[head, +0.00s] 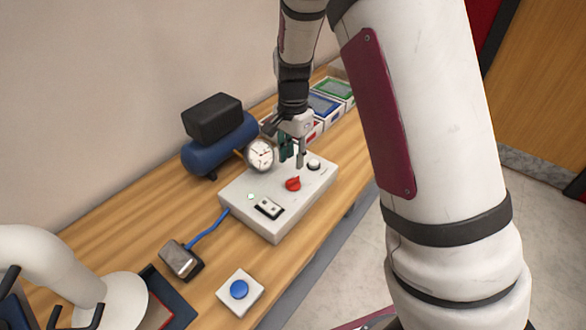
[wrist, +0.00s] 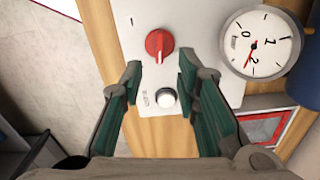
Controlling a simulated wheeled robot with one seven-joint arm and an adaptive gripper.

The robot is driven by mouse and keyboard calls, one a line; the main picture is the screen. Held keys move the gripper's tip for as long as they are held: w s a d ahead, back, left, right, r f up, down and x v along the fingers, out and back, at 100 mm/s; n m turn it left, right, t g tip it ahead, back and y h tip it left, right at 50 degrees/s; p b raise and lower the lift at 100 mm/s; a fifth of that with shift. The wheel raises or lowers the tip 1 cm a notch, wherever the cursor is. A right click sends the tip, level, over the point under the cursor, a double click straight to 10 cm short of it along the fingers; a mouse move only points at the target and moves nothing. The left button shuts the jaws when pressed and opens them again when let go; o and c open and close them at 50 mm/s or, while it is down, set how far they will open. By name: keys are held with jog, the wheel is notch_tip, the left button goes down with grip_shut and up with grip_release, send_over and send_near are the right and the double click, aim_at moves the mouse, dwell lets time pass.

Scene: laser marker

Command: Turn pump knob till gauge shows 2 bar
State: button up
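The red pump knob (head: 293,184) sits on top of the pale control box (head: 277,222). In the wrist view the knob (wrist: 158,43) lies just beyond my fingertips, its pointer line near the picture's vertical. The round white gauge (head: 261,153) stands at the box's back edge. My gripper (head: 293,154) is open and empty above the box. In the wrist view its fingers (wrist: 159,70) are spread, apart from the knob.
A white round button (wrist: 165,97) shows between my fingers. A black rocker switch (head: 268,208) is on the box. A blue compressor (head: 222,145) stands behind it. A blue-button box (head: 240,290) and a small device (head: 181,259) lie in front on the wooden bench (head: 125,225).

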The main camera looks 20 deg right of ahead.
jog(key=shift+r, duration=2.4)
jog(key=s+r+n+t+y, duration=0.1)
jog(key=s+r+n+t, duration=0.35)
jog(key=s+r, duration=0.95)
jog(key=s+r+n+t+h, duration=0.1)
jog(key=s+r+n, duration=0.3)
jog(key=s+n, duration=0.4)
jog(key=s, duration=0.4)
jog(key=shift+d+r, duration=0.15)
jog(key=shift+d, duration=0.1)
